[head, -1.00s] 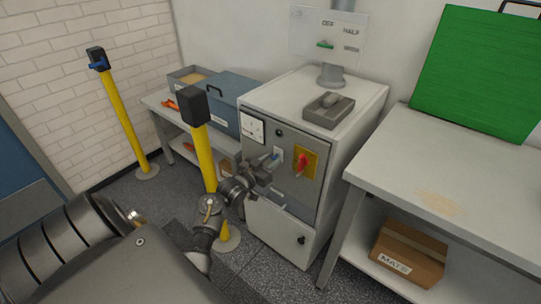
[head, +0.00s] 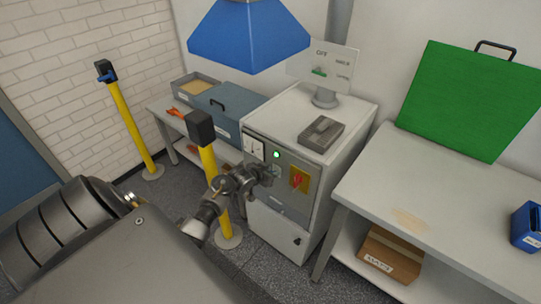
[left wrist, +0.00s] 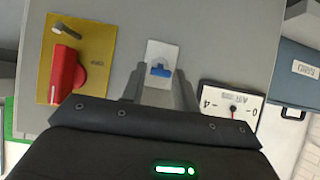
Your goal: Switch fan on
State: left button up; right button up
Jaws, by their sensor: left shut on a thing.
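The grey cabinet (head: 318,165) carries a small white switch plate with a blue toggle (left wrist: 160,70), seen in the left wrist view. My left gripper (left wrist: 159,80) has its fingers close together on the blue toggle. In the head view my left gripper (head: 264,173) is at the cabinet's front panel and hides the switch. A red knob (head: 297,181) on a yellow plate sits to the right, and a white dial gauge (head: 254,147) sits to the upper left. My right gripper is not in view.
A blue hood (head: 250,35) hangs above. A grey box (head: 321,133) lies on the cabinet. A yellow post (head: 210,170) stands close left of the gripper. A white bench (head: 445,195) stands right, with a green case (head: 465,100) at its back.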

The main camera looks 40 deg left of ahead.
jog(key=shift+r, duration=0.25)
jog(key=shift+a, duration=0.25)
pick_arm(q)
jog(key=o, duration=0.9)
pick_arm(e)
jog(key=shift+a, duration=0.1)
pick_arm(q)
jog(key=v, duration=1)
jog(key=shift+s+r, duration=0.25)
jog(key=shift+r, duration=0.15)
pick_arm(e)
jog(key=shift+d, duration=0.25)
